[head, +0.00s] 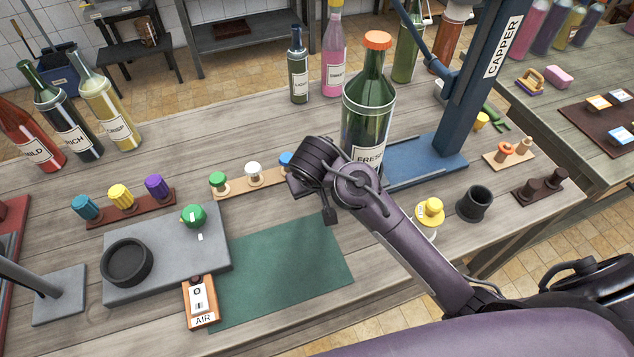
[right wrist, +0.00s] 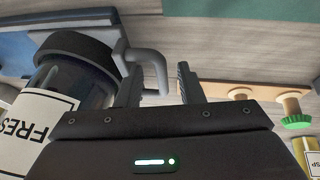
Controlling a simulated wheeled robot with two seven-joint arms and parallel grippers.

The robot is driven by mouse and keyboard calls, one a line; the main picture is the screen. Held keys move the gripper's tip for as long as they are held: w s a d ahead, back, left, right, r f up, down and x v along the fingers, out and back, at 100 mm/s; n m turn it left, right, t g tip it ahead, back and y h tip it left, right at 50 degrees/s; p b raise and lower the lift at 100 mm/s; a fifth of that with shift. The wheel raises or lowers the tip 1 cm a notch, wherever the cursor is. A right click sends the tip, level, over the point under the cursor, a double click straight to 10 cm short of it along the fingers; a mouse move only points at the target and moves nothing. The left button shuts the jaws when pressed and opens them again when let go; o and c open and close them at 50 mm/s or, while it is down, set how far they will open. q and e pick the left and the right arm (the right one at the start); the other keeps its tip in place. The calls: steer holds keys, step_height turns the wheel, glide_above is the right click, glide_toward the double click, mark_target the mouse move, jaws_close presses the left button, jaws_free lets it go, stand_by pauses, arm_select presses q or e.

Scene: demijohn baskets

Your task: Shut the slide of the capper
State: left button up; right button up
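The capper's blue column (head: 472,95) stands at the right of the bench on a blue base (head: 425,160). A large green bottle with an orange cap and a label starting "FRES" (head: 368,110) stands left of the column, its foot hidden by my right arm. In the right wrist view, which is upside down, the bottle (right wrist: 35,120) has a dark ring (right wrist: 75,45) at its foot. A bent grey handle (right wrist: 135,60) reaches from beside it toward my right gripper (right wrist: 160,88). Its fingers are apart, with the handle's end between them; contact is unclear. My left gripper is out of view.
A rack of caps (head: 250,184) lies left of my right gripper, and a green mat (head: 285,270) in front. A dark cup (head: 474,203) and yellow-topped item (head: 430,212) stand to the right. Two tall bottles (head: 299,70) (head: 333,50) stand behind.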

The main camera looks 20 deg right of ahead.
jaws_close()
steer(key=shift+d, duration=0.1)
stand_by(0.3)
